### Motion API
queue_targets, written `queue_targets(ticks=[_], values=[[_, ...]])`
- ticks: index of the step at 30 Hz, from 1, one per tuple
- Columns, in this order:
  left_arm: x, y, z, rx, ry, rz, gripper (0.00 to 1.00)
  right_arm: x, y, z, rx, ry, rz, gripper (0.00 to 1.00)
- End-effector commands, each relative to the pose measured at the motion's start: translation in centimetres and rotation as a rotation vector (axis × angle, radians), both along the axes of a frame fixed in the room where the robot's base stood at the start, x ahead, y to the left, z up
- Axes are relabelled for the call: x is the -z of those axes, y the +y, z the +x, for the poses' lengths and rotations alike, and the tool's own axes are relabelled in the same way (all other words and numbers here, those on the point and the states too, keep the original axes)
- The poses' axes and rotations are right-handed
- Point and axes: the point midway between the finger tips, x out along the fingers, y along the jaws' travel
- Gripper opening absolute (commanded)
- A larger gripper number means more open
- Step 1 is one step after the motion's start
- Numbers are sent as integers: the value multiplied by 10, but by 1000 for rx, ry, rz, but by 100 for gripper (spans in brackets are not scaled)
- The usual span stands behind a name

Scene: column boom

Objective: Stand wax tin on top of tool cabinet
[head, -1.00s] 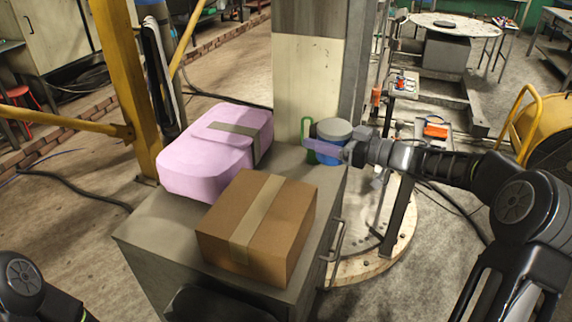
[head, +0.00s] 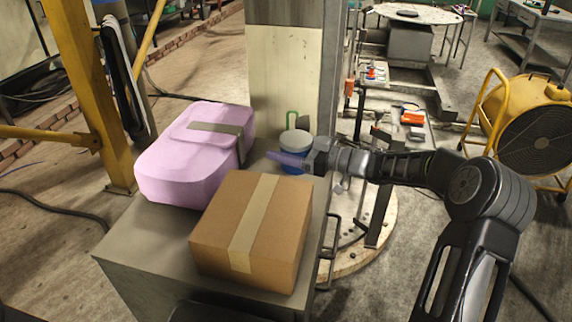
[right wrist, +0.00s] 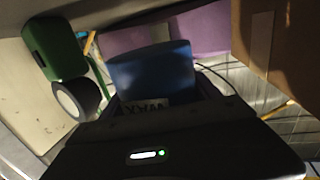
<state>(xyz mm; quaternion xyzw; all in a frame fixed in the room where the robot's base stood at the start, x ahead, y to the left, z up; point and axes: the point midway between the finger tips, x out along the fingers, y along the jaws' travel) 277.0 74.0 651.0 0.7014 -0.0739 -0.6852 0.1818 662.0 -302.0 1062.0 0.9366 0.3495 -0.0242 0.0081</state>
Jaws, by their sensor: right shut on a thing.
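My left gripper is not in view.
A pink case (head: 185,165) and a cardboard box (head: 215,230) fill much of the cabinet top. The column (head: 283,85) rises behind the tin. A green object (head: 291,118) stands behind the tin. Bare top shows at the front left.

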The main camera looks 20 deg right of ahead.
Motion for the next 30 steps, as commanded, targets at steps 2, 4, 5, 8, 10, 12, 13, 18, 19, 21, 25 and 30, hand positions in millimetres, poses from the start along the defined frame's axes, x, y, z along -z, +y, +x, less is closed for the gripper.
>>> queue_targets(ticks=[2,4,5,8,10,12,13,18,19,21,25,30], values=[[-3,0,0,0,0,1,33,10,0,0,0,0,4,8],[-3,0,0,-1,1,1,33,17,0,0,0,-2,2,8],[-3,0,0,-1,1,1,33,18,0,0,0,-3,1,8],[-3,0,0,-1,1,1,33,19,0,0,0,-4,0,8],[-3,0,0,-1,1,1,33,19,0,0,-1,-4,0,8],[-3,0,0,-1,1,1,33,19,0,0,-1,-4,0,8],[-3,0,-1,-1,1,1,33,19,0,0,-1,-4,0,8],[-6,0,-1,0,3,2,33,34,1,0,-1,-1,4,8],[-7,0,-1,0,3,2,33,38,0,0,-1,-1,4,8],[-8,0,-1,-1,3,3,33,48,0,0,0,-1,3,8],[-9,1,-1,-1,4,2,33,56,0,0,0,-4,1,8],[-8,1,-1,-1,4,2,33,56,0,0,-1,-4,0,8]])
